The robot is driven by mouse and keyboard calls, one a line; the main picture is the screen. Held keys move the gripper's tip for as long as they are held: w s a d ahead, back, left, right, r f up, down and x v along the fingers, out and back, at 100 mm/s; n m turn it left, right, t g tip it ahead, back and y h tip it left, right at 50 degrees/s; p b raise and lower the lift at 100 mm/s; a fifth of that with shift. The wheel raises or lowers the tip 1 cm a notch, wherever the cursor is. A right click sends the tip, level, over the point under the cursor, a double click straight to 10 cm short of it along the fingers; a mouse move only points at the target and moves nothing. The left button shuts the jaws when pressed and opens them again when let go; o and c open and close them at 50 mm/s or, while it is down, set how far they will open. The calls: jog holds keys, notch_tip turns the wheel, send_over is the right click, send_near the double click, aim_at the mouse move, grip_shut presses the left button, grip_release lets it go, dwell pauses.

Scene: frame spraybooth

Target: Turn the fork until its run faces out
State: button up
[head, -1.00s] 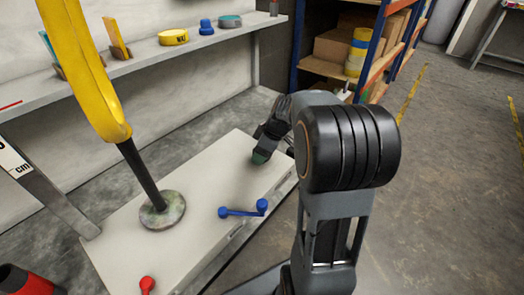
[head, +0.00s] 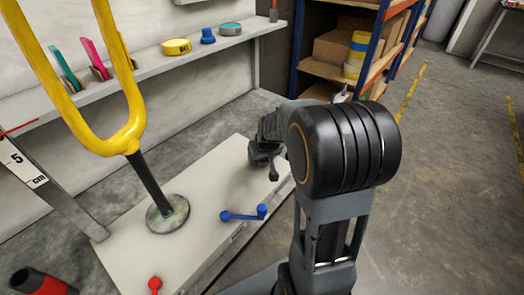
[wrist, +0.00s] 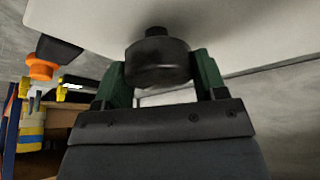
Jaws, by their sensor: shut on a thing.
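The yellow fork (head: 118,140) stands upright on a black post (head: 150,180) with a round mottled base (head: 168,214) on a pale box (head: 205,190). Both its prongs show in the head view, spread as a U; their tops are cut off. I cannot make out a run on the side that shows. My gripper (head: 266,145) is at the box's far right end, apart from the fork. In the wrist view its green fingers (wrist: 160,76) are shut on a dark round knob (wrist: 157,62) at the pale surface. The knob is hard to tell from the gripper in the head view.
A blue crank (head: 243,215) lies near the box's right edge and a red knob (head: 155,284) near its front. A shelf (head: 150,70) with tape rolls runs behind. A scale marked cm (head: 30,165) stands left. Open floor (head: 440,200) lies right.

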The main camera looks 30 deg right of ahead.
jog(key=m+h+p, duration=0.1)
jog(key=m, duration=0.1)
jog(key=shift+m, duration=0.4)
jog(key=shift+f+m+h+b, duration=0.2)
jog(key=shift+m+h+b, duration=0.3)
jog(key=shift+m, duration=0.3)
jog(key=m+g+b, duration=0.1)
jog(key=m+b, duration=0.1)
jog(key=b, duration=0.1)
jog(key=shift+f+m+h, duration=0.15)
jog(key=shift+m+h, duration=0.15)
jog(key=shift+m, duration=0.1)
jog(key=m+g+h+b, duration=0.1)
jog(key=m+b, duration=0.2)
jog(key=shift+m, duration=0.4)
jog(key=m+g, duration=0.1)
jog(key=m, duration=0.1)
jog(key=m+g+b, duration=0.1)
jog(key=m, duration=0.2)
jog(key=shift+r+h, duration=0.2)
jog(key=shift+h, duration=0.1)
jog(key=m+g, duration=0.2)
jog(key=m, duration=0.3)
jog(key=shift+a+m, duration=0.1)
jog(key=shift+m, duration=0.3)
jog(key=o, duration=0.9)
jog(key=shift+r, duration=0.1)
